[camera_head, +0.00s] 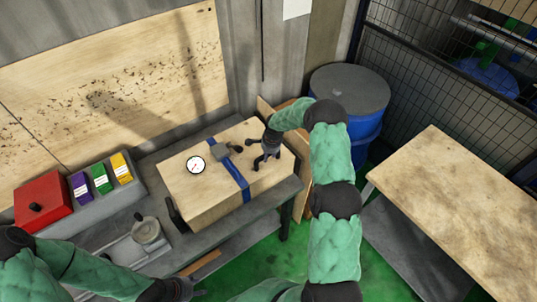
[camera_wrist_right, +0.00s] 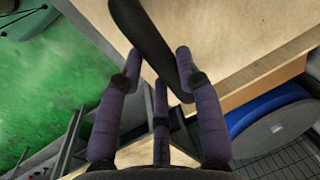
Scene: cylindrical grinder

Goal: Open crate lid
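A wooden crate (camera_head: 215,205) sits on the workbench. A blue strap (camera_head: 236,172) with a grey metal buckle (camera_head: 222,151) runs across its lid. My right gripper (camera_head: 266,163) is over the right end of the lid. In the right wrist view, its purple fingers (camera_wrist_right: 158,65) are spread on either side of a black bar-like handle (camera_wrist_right: 150,35); I cannot tell whether they touch it. The crate's pale wood (camera_wrist_right: 230,50) lies beyond. A black handle (camera_head: 175,213) shows at the crate's left end. My left gripper (camera_head: 182,290) is low at the bottom edge, away from the crate; its fingers are unclear.
A round white gauge (camera_head: 196,165) is on the lid. A blue drum (camera_head: 352,88) is behind my right arm. A wooden-topped table (camera_head: 460,200) stands right.

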